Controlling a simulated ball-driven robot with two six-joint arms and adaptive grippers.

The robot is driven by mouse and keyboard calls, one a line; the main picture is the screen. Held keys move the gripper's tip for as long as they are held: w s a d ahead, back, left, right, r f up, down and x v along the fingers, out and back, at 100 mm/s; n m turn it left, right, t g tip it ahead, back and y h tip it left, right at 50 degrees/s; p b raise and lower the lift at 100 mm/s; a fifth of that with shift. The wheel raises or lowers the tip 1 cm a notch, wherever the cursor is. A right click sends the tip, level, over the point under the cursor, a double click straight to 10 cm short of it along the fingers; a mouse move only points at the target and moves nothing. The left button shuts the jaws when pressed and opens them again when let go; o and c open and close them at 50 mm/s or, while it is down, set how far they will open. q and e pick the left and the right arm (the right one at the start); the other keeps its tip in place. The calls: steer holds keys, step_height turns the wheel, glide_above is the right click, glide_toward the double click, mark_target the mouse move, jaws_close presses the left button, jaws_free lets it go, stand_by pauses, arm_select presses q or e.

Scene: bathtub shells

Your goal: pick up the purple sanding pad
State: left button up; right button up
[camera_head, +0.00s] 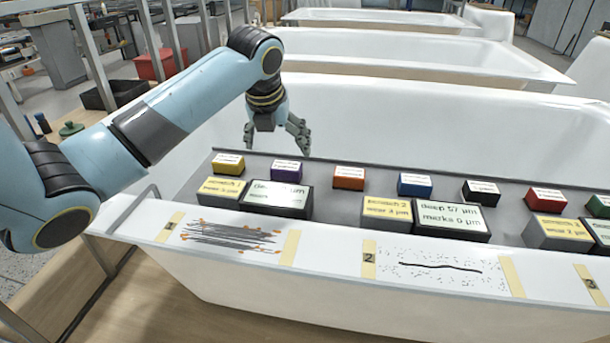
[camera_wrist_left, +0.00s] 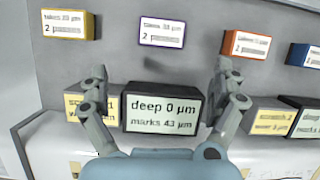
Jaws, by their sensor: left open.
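The purple sanding pad (camera_head: 286,173) is a small block with a white label, in the back row on the grey tray (camera_head: 327,178). In the left wrist view the purple pad (camera_wrist_left: 162,29) shows mostly its label with a thin purple edge, beyond and between my fingertips. My left gripper (camera_head: 277,145) is open and empty, pointing down above the tray, close to the purple pad. In the left wrist view its fingers (camera_wrist_left: 160,70) are spread wide, with nothing between them touching. My right gripper is not in view.
Yellow (camera_head: 228,164) and orange-red (camera_head: 349,178) pads flank the purple one; blue (camera_head: 414,185), black and others follow to the right. A dark gauge box (camera_head: 276,207) reading "deep 0 µm" stands in front. The white tub's rim (camera_head: 330,259) carries marked scratches.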

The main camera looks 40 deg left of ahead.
mark_target(286, 166)
arm_select(q)
steer(key=shift+m, duration=0.4)
steer(key=x, duration=0.2)
steer(key=w+b+x, duration=0.1)
steer(key=x, duration=0.2)
steer(key=shift+w+a, duration=0.1)
steer(key=shift+a, duration=0.2)
steer(key=shift+w+f, duration=0.1)
steer(key=shift+f, duration=0.15)
steer(key=b+x, duration=0.1)
steer(key=x, duration=0.4)
steer(key=shift+w+b, duration=0.1)
steer(key=shift+b, duration=0.3)
steer(key=shift+r, duration=0.1)
steer(key=c, duration=1.1)
steer(key=shift+c, duration=0.8)
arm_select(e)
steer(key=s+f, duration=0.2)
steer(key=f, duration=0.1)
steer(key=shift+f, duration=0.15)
